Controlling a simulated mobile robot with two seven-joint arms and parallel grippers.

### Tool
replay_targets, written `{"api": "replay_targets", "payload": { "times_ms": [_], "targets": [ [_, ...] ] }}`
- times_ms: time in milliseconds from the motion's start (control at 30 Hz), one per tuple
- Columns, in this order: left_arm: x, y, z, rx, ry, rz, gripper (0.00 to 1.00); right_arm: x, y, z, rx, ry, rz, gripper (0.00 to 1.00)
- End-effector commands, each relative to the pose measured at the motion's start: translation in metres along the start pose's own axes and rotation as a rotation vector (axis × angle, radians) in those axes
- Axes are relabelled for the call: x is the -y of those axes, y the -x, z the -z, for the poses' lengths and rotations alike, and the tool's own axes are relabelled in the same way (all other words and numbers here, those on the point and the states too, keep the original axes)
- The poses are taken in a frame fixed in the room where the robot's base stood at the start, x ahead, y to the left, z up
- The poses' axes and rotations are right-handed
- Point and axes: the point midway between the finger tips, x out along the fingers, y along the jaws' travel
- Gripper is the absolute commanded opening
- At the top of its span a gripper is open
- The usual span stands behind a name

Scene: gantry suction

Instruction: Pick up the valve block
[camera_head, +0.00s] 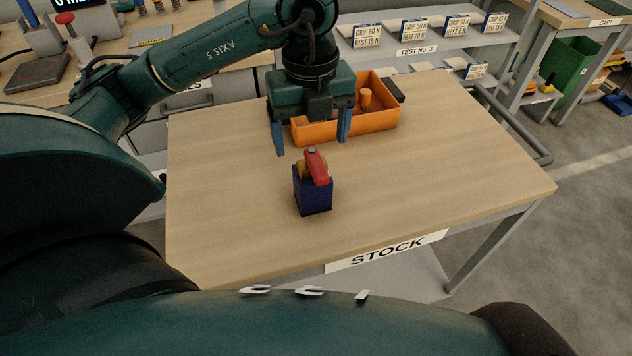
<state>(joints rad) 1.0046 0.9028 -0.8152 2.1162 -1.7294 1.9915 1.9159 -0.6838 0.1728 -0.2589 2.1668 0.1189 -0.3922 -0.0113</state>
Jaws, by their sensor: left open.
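The valve block (312,193) is a dark blue block with a red handle and a yellowish fitting on top. It stands upright on the wooden stock table (450,180), near the middle. My left gripper (311,146) hangs above and behind the block, with its two blue fingers pointing down and spread apart. It is open and empty, and the fingers look clear of the block. My right gripper is not in view.
An orange bin (385,117) with an orange peg-like part inside stands right behind my left gripper. A small black object (391,90) lies by its far right corner. The table's right and front areas are clear. Shelves with labelled boxes (410,29) stand behind.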

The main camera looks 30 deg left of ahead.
Motion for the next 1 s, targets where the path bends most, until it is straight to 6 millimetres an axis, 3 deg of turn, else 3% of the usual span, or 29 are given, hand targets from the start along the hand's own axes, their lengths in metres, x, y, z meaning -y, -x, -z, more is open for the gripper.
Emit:
{"api": "replay_targets", "payload": {
  "times_ms": [100,367,633,1000],
  "targets": [
    [-0.001,-0.022,0.000,-0.003,0.000,-0.002,0.80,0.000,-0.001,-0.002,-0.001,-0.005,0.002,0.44],
    [0.000,-0.042,0.001,-0.002,-0.002,0.001,0.80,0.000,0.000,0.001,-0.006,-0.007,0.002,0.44],
    [0.000,-0.081,0.002,-0.005,-0.003,0.000,0.80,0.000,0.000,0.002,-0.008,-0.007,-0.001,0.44],
    [0.000,-0.088,0.001,-0.003,-0.004,0.004,0.77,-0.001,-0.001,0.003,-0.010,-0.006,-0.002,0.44]
  ]
}}
